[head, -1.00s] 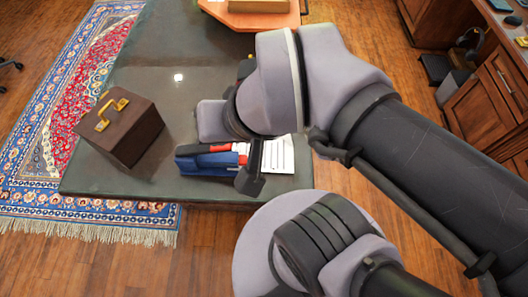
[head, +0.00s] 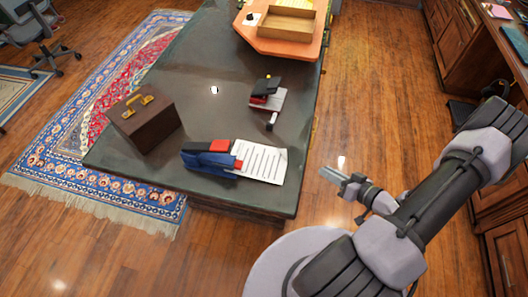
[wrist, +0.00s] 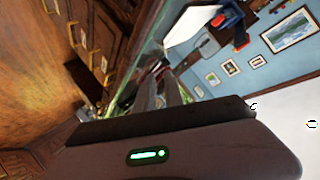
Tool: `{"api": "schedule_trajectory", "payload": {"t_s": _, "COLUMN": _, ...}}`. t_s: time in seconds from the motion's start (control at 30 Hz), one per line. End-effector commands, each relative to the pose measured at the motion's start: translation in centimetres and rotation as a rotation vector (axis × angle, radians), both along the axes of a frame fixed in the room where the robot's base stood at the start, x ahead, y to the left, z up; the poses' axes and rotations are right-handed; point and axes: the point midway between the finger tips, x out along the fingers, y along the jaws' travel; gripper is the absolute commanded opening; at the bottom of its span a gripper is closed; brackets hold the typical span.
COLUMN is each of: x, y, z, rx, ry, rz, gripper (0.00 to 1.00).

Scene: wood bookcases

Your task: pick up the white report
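The white report, a white sheet with dark printed lines (head: 262,163), lies flat near the front right corner of the dark desk (head: 190,110). A blue and red desk tool (head: 208,158), perhaps a stapler, touches or covers its left end. The sheet also shows in the wrist view (wrist: 192,26), with the blue tool (wrist: 232,24) beside it. My gripper (head: 326,173) is off the desk's right edge, to the right of the sheet and apart from it, with nothing seen in it. Its fingers show in the wrist view (wrist: 160,85), but their gap is unclear.
A brown case with a gold handle (head: 145,122) stands at the desk's left. A black and red object (head: 266,88) sits on another pale sheet farther back. An orange board with a wooden tray (head: 282,22) is at the far end. Wood floor lies right of the desk.

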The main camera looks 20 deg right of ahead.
Motion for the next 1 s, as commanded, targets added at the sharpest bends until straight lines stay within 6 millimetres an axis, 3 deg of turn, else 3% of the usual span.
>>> {"api": "schedule_trajectory", "payload": {"t_s": 0.07, "x": -0.1, "y": 0.9, "z": -0.2, "rx": 0.03, "ry": -0.029, "rz": 0.009, "gripper": 0.13}}
{"api": "schedule_trajectory", "payload": {"t_s": 0.13, "x": 1.1, "y": 1.6, "z": -0.8, "rx": 0.035, "ry": -0.035, "rz": 0.015, "gripper": 0.13}}
{"api": "schedule_trajectory", "payload": {"t_s": 0.3, "x": 5.7, "y": 3.5, "z": -2.8, "rx": 0.03, "ry": -0.033, "rz": 0.017, "gripper": 0.13}}
{"api": "schedule_trajectory", "payload": {"t_s": 0.47, "x": 9.1, "y": 4.7, "z": -3.9, "rx": 0.029, "ry": -0.032, "rz": 0.014, "gripper": 0.13}}
{"api": "schedule_trajectory", "payload": {"t_s": 0.8, "x": 13.8, "y": 6.9, "z": -5.6, "rx": 0.028, "ry": -0.033, "rz": 0.012, "gripper": 0.13}}
{"api": "schedule_trajectory", "payload": {"t_s": 1.0, "x": 14.7, "y": 7.2, "z": -5.7, "rx": 0.029, "ry": -0.031, "rz": 0.008, "gripper": 0.13}}
